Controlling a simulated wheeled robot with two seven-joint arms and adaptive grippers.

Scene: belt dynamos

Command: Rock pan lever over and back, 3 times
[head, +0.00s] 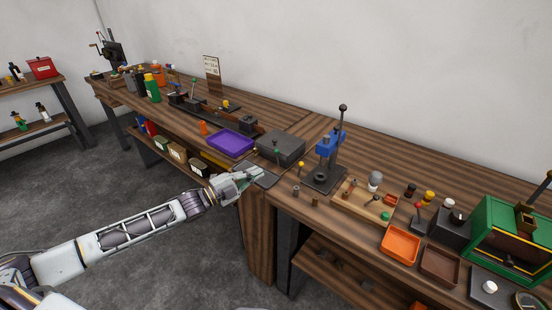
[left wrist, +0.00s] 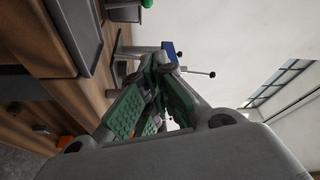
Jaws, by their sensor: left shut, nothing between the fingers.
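A thin lever with a small dark green knob (head: 277,143) stands at the front of a grey box-like pan unit (head: 287,137) on the workbench. I take it for the pan lever. A flat dark plate (head: 264,181) lies in front of it at the bench edge. My left gripper (head: 260,173) is over this plate, just short of the lever, its fingers closed and empty. In the left wrist view the green-padded fingers (left wrist: 168,68) meet at their tips, and a green knob (left wrist: 147,4) shows at the top edge, apart from them. My right gripper is out of view.
A blue press (head: 328,145) with a tall black handle stands right of the plate, with a yellow-knobbed lever (head: 300,166) before it. A purple tray (head: 231,142) lies to the left. Orange (head: 400,244) and brown trays sit farther right.

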